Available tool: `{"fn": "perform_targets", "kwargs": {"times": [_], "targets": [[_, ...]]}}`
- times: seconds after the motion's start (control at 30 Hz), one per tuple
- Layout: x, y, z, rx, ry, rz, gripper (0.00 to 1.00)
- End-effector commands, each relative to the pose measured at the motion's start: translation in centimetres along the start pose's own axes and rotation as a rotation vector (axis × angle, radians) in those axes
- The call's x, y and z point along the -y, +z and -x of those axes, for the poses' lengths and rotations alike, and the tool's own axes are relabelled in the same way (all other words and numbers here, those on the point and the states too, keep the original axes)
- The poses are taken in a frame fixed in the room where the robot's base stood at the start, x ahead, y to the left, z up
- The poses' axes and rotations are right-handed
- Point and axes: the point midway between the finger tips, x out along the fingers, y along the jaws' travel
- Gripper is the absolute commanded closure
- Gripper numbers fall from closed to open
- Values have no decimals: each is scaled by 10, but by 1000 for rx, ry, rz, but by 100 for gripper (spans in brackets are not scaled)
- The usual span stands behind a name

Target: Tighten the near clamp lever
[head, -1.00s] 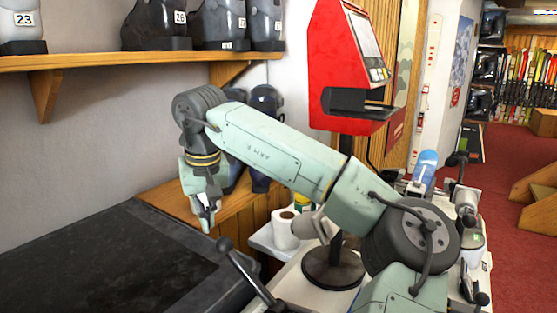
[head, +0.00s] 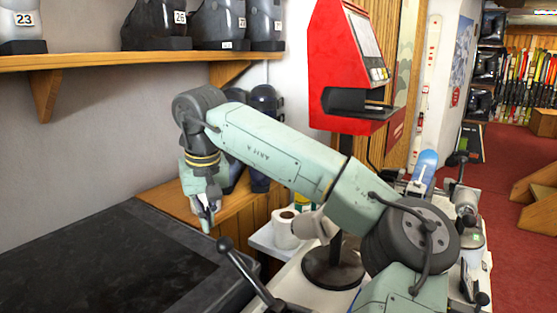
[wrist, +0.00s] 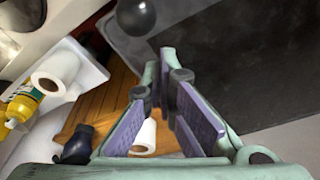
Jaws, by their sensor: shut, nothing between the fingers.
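A dark lever with a black ball knob (head: 224,244) rises at a slant from the bench front in the head view. The ball knob also shows at the top of the wrist view (wrist: 136,16). My gripper (head: 208,222) points down just left of and above this knob, apart from it. In the wrist view my gripper (wrist: 167,85) has its purple-padded fingers shut and empty, with the knob beyond the tips. Two more black knobs show at the right, an upper one (head: 457,158) and a lower one (head: 482,298). I cannot tell which lever is the near clamp's.
A dark mat (head: 100,265) covers the left bench. A white paper roll (head: 288,229) stands right of my gripper. A red terminal (head: 335,65) on a dark post stands behind my arm. A yellow bottle (wrist: 18,105) shows in the wrist view.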

Motion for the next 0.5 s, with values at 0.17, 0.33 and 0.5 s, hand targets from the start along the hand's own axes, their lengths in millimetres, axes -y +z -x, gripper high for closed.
{"fn": "perform_targets", "kwargs": {"times": [0.17,0.33,0.5], "targets": [[0,2,-9,1,0,0,100],[0,4,-18,1,-1,-1,100],[0,5,-26,0,-1,0,100]]}}
